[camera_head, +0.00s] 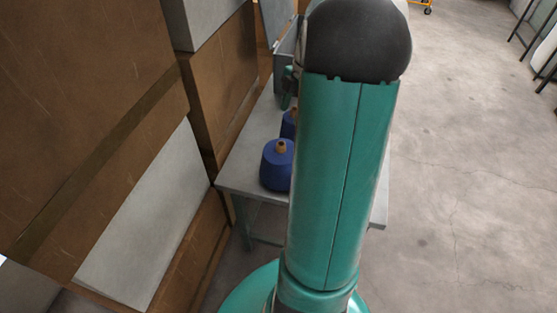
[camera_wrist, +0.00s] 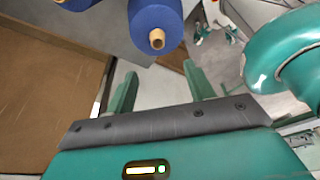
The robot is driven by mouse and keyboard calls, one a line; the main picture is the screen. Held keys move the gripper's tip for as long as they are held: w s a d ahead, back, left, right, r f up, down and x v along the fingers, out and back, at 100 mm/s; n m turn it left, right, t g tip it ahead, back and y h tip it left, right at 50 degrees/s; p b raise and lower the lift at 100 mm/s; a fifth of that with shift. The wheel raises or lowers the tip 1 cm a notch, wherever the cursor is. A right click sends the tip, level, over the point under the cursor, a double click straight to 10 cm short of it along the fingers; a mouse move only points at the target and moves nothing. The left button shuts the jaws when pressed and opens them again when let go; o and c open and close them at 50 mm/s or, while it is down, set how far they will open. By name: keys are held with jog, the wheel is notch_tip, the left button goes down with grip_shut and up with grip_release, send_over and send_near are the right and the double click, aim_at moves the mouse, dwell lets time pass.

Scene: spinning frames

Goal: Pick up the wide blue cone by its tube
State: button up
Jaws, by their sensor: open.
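A wide blue cone (camera_head: 276,168) with a tan tube (camera_head: 281,147) on top stands upright on a grey table. A second blue cone (camera_head: 288,125) behind it is mostly hidden by my arm. In the wrist view a blue cone (camera_wrist: 155,14) shows at the top centre, its tube end (camera_wrist: 157,39) facing the camera; I cannot tell for certain which cone this is. My gripper (camera_wrist: 160,70) is open and empty, its two green fingers apart, with the tube end just beyond the fingertips in the picture.
The grey table (camera_head: 240,178) stands against brown and grey panels (camera_head: 225,90) on the left. Another blue cone (camera_wrist: 75,4) is cut off at the wrist view's top edge. Open concrete floor (camera_head: 460,180) lies to the right.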

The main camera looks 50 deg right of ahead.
send_over(282, 143)
jog(key=f, duration=0.5)
jog(key=d+f, duration=0.1)
jog(key=f, duration=0.1)
jog(key=shift+s+f, duration=0.15)
jog(key=shift+s, duration=0.2)
jog(key=shift+x, duration=2.4)
jog(key=shift+w+d, duration=0.1)
jog(key=shift+d, duration=0.05)
grip_shut()
